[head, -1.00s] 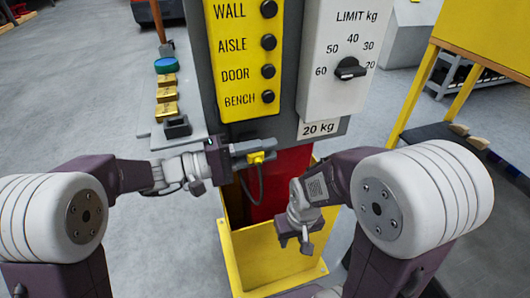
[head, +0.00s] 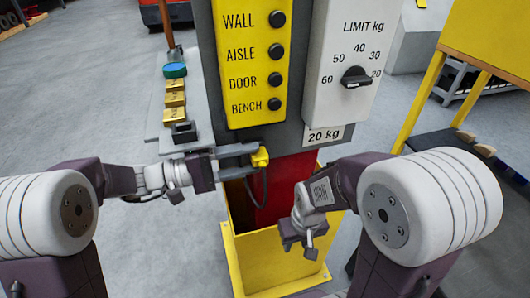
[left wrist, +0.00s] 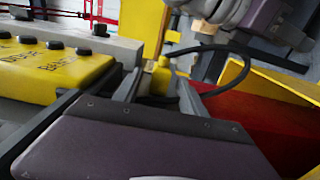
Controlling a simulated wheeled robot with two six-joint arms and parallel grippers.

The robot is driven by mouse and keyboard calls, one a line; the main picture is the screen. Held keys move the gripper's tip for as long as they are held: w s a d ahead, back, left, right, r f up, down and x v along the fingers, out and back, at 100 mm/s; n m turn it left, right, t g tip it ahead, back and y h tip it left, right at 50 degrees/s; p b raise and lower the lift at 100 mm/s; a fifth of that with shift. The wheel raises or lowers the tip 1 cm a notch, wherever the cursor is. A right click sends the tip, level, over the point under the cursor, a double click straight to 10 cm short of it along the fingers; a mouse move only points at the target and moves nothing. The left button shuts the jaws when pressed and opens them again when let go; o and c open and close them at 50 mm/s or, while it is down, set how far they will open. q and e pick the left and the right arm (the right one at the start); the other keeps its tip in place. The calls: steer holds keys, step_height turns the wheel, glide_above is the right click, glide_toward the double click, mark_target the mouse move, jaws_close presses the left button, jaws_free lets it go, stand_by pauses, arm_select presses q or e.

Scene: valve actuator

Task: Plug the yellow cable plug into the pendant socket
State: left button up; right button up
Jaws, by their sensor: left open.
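The yellow cable plug (head: 260,157) is just under the lower edge of the grey column, with its dark cable (head: 265,185) looping down. My left gripper (head: 247,155) is open, its fingers pointing right at the plug. In the left wrist view the plug (left wrist: 158,78) is at the far end of the gap between the left fingers (left wrist: 160,92). The yellow pendant (head: 256,65) with several black buttons is above. I cannot make out its socket, or whether the plug is seated. My right gripper (head: 298,243) hangs low, apart from the plug; its jaw opening is unclear.
A limit dial box (head: 355,60) and a 20 kg label (head: 325,135) are right of the pendant. A yellow open-topped bin (head: 275,262) stands below the plug. A narrow grey shelf (head: 197,105) at left carries gold blocks and a blue-green round piece.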

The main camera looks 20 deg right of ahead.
arm_select(q)
steer(key=a, duration=0.4)
steer(key=shift+s, duration=0.1)
stand_by(0.4)
steer(key=s+a+f+n+g+y, duration=0.1)
steer(key=s+a+f+y, duration=0.1)
steer(key=s+f+y, duration=0.4)
steer(key=s+a+f+g+y, duration=0.2)
steer(key=s+a+f, duration=0.1)
steer(key=f, duration=0.5)
steer(key=s+a+f+m+t+y, duration=0.1)
steer(key=a+f+t+y, duration=0.1)
steer(key=a+f+y, duration=0.45)
steer(key=s+a+f+t+y, duration=0.1)
steer(key=a+f+t+y, duration=0.15)
steer(key=a, duration=0.75)
steer(key=w+d+p+v, duration=0.1)
steer(key=w+p+v, duration=0.1)
steer(key=p+v, duration=1.2)
steer(key=w+d+r+p+v, duration=0.1)
steer(key=w+p+v, duration=0.2)
steer(key=p+v, duration=1.1)
steer(key=shift+d+r+g+y+p, duration=0.25)
steer(key=shift+r+g+y+p, duration=0.2)
steer(key=shift+p, duration=0.5)
